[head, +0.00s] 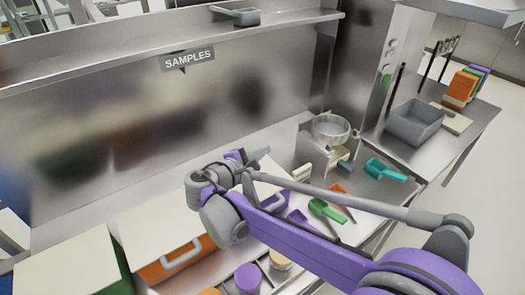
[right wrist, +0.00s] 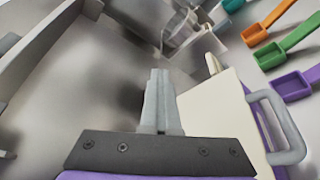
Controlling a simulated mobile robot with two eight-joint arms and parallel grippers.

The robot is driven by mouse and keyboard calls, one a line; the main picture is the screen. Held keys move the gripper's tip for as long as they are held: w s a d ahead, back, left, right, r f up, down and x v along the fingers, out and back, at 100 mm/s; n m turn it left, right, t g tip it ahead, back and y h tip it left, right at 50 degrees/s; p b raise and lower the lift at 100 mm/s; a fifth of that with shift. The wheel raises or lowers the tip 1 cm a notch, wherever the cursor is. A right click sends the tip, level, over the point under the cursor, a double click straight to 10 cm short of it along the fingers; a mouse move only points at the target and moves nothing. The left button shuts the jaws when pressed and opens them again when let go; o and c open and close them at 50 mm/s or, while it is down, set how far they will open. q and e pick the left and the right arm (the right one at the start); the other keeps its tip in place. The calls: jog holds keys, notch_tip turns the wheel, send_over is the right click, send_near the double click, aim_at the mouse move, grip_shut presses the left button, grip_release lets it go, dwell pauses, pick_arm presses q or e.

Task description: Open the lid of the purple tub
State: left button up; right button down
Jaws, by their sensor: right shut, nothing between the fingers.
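The purple tub (head: 276,203) stands on the steel counter, largely hidden behind my right arm in the head view. Its cream lid (right wrist: 222,118) lies flat over the purple body in the right wrist view, with a grey handle (right wrist: 289,128) on the front side. A small cream tab sticks up at the lid's far edge. My right gripper (right wrist: 158,78) is shut and empty, just left of the lid. In the head view the right gripper (head: 242,157) is at the tub's back left, its fingertips hard to make out. My left gripper is not in view.
An orange tub (head: 165,270) and a green tub (head: 70,265) with cream lids stand to the left. Green (head: 325,210) and teal (head: 384,169) scoops lie to the right, near a scale with a metal bowl (head: 331,129). A steel back wall rises behind the counter.

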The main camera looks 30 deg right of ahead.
dwell(0.8)
jog(key=c, duration=0.8)
grip_release()
jog(key=v, duration=1)
jog(key=shift+s+a+b, duration=0.2)
jog(key=shift+a+b, duration=0.15)
jog(key=shift+b, duration=0.05)
jog(key=shift+r, duration=0.1)
